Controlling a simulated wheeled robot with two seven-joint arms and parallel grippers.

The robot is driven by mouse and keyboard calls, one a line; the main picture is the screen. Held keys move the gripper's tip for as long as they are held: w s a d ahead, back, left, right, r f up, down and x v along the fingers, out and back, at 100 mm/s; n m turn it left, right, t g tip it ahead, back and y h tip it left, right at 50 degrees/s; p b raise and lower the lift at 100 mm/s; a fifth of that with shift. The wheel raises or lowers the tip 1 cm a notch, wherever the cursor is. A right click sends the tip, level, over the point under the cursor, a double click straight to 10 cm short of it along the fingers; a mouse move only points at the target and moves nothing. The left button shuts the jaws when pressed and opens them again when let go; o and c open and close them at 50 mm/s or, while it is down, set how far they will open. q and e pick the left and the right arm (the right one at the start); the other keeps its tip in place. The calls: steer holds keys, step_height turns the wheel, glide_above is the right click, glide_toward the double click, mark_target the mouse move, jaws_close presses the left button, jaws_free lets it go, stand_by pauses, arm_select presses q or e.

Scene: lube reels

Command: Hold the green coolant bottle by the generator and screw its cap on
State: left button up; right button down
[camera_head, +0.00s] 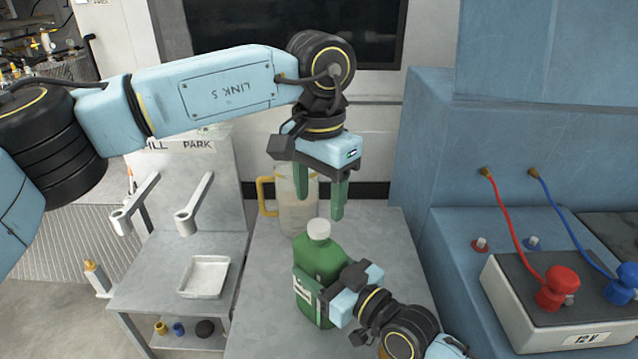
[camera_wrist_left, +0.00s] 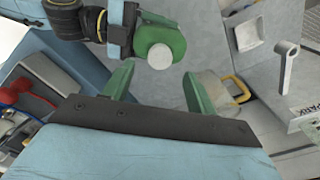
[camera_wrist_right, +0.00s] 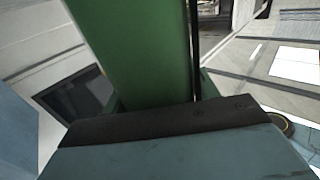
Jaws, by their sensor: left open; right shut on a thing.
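The green coolant bottle (camera_head: 321,256) stands upright on the grey bench in the head view, with a white cap (camera_head: 318,229) on its neck; how tight the cap sits cannot be told. My right gripper (camera_head: 325,301) is shut on the bottle's body from the right. The bottle fills much of the right wrist view (camera_wrist_right: 140,50). My left gripper (camera_head: 320,205) is open and empty, pointing down just above and behind the cap. The left wrist view shows the bottle (camera_wrist_left: 165,35) and cap (camera_wrist_left: 160,56) beyond the open green fingers (camera_wrist_left: 157,85).
A clear jug with a yellow handle (camera_head: 266,196) stands behind the bottle, close to my left fingers. A blue machine housing (camera_head: 500,150) and a 12 V battery (camera_head: 560,310) are at right. A side bench holds a tray (camera_head: 204,277) and wrenches (camera_head: 193,205).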

arm_select(q)
steer(key=n, duration=0.6)
steer(key=shift+r+n, duration=0.25)
steer(key=shift+n, duration=0.15)
steer(key=n, duration=0.3)
steer(key=shift+r+n, duration=0.15)
steer(key=shift+n, duration=0.25)
steer(key=n, duration=0.3)
steer(key=shift+r+n, duration=0.1)
steer(key=shift+n, duration=0.2)
steer(key=n, duration=0.3)
steer(key=shift+r+n, duration=0.15)
steer(key=shift+n, duration=0.25)
steer(key=n, duration=0.3)
steer(key=shift+r+n, duration=0.1)
steer(key=shift+n, duration=0.3)
steer(key=n, duration=0.5)
steer(key=shift+r+n, duration=0.2)
steer(key=shift+n, duration=0.1)
steer(key=n, duration=0.5)
steer(key=shift+r+n, duration=0.2)
steer(key=shift+n, duration=0.1)
steer(key=n, duration=0.3)
steer(key=shift+r+n, duration=0.15)
steer(key=shift+n, duration=0.15)
steer(key=n, duration=0.3)
steer(key=shift+r+n, duration=0.1)
steer(key=shift+n, duration=0.2)
steer(key=n, duration=0.4)
steer(key=shift+r, duration=0.15)
